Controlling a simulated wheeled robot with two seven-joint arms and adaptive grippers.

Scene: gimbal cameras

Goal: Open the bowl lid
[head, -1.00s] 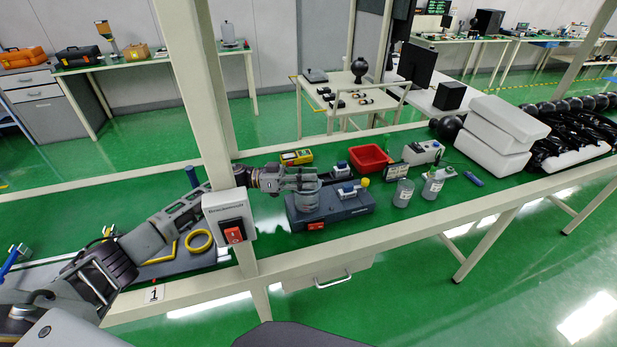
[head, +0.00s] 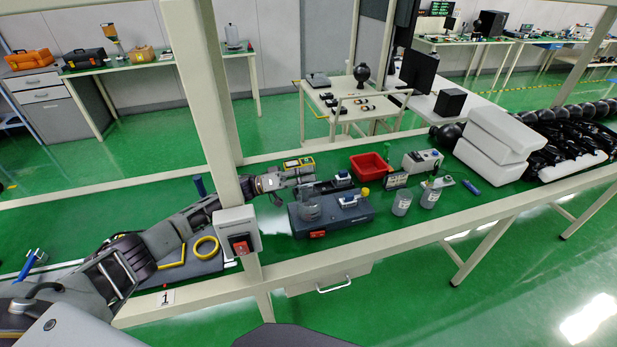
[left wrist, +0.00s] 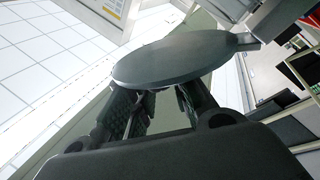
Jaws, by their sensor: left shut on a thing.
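My left gripper (head: 291,178) is shut on the bowl lid, a flat grey round disc (left wrist: 185,58) that fills the upper middle of the left wrist view, with the fingers (left wrist: 160,108) beneath it. In the head view the gripper is behind and slightly left of the bowl (head: 310,207), a small grey round vessel on the left part of a dark machine (head: 340,212). The lid is hard to tell apart from the gripper in the head view. The bowl's inside is too small to make out. My right gripper is not in view.
A beige post (head: 205,100) with a red-switch box (head: 239,235) stands close to my left arm. A yellow device (head: 298,163) and red bin (head: 369,165) lie behind the machine. Bottles (head: 402,202) stand to its right. White boxes (head: 497,140) are farther right.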

